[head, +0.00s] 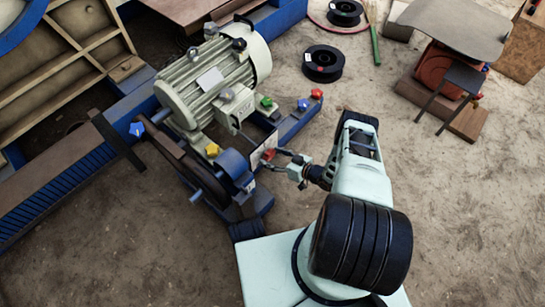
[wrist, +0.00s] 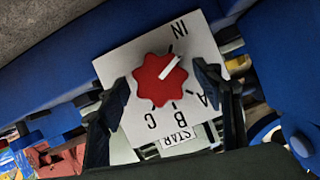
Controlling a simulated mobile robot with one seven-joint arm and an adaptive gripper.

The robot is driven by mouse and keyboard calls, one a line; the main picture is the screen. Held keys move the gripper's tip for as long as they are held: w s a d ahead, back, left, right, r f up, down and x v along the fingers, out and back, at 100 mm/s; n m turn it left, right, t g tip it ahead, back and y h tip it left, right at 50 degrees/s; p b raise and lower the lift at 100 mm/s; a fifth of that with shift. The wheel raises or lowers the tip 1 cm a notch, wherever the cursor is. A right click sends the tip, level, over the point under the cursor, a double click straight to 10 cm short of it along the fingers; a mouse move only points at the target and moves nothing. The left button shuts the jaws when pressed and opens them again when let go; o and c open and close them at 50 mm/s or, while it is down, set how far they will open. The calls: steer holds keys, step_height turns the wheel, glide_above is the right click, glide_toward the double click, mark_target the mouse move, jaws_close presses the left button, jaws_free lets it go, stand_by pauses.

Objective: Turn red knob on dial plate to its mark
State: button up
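The red star-shaped knob (wrist: 157,83) sits on a white dial plate (wrist: 128,62) in the wrist view. The knob's white pointer line slants to the upper right. The plate carries black lettering: IN at the top right, A at the right, B and C below. A tag reading STAR shows at the bottom. My gripper (wrist: 164,89) is open, with one dark finger on each side of the knob; contact cannot be told. In the head view, the red knob (head: 268,155) and the plate (head: 260,150) are small, with my gripper (head: 279,158) right at them.
A grey motor (head: 210,85) stands behind the plate on a blue frame. Yellow (head: 212,150), green (head: 266,101), blue (head: 303,104) and another red knob (head: 316,93) are nearby. A black spool (head: 323,63) lies on the ground. Open ground lies to the right of my arm.

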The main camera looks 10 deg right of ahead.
steer(key=c, duration=1)
steer(key=shift+s+a+n+t+h, duration=0.1)
steer(key=shift+n+t+h, duration=0.75)
steer(key=shift+n, duration=0.85)
steer(key=o, duration=1.1)
steer(key=shift+o, duration=0.2)
step_height(320, 180, up, 10)
